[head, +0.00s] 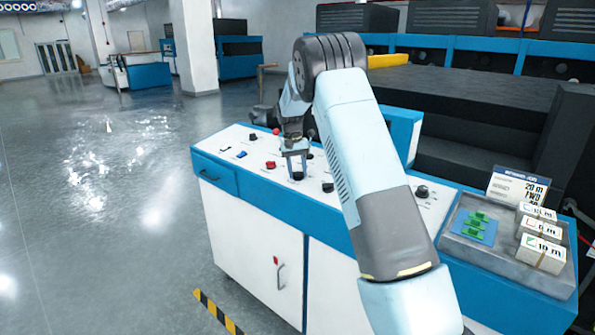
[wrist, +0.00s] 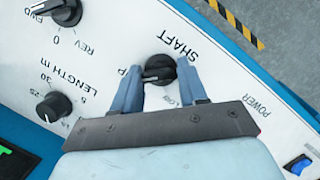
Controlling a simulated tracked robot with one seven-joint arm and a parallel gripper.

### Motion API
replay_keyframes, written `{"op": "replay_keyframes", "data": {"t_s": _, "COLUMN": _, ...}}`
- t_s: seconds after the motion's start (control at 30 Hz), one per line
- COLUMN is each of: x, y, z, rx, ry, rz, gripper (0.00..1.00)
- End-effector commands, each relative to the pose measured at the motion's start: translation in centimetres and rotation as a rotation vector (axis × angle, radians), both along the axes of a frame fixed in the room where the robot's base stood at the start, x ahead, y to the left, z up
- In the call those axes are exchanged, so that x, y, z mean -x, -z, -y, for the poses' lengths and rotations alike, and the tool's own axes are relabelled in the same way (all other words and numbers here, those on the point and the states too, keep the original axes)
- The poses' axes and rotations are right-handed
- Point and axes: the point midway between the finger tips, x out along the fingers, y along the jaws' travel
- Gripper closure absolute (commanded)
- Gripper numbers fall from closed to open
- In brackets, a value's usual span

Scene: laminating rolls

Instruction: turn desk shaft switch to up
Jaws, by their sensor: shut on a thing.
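The shaft switch is a black rotary knob (wrist: 160,69) under the printed word SHAFT in the wrist view. Its pale pointer line lies nearly level and points left, towards a letter P that shows beside my finger. The rest of that label is hidden, and the letters "LOW" show on the other side. My gripper (wrist: 162,88) is shut on this knob, with one blue finger on each side. In the head view my gripper (head: 291,160) reaches down to the panel of the white and blue desk (head: 225,148), over the dark knob (head: 297,175).
The LENGTH M knob (wrist: 54,106) and the FWD/REV knob (wrist: 66,12) are left of my gripper in the wrist view. A blue POWER switch (wrist: 300,165) is at lower right. A grey tray (head: 490,262) with labelled boxes and green pieces sits at the desk's right end.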

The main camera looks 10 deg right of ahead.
Motion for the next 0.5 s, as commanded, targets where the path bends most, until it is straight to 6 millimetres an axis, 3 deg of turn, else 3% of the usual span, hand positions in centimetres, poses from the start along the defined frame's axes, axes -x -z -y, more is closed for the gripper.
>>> {"op": "replay_keyframes", "data": {"t_s": 0.13, "x": -0.09, "y": -0.09, "z": -0.10, "rx": -0.001, "ry": -0.001, "rz": 0.004, "gripper": 0.88}}
{"op": "replay_keyframes", "data": {"t_s": 0.17, "x": -0.09, "y": -0.09, "z": -0.10, "rx": -0.001, "ry": -0.001, "rz": 0.004, "gripper": 0.57}}
{"op": "replay_keyframes", "data": {"t_s": 0.4, "x": -0.04, "y": -0.04, "z": -0.06, "rx": -0.001, "ry": -0.001, "rz": 0.002, "gripper": 0.34}}
{"op": "replay_keyframes", "data": {"t_s": 0.5, "x": -0.03, "y": -0.02, "z": -0.03, "rx": 0.000, "ry": -0.001, "rz": 0.001, "gripper": 0.32}}
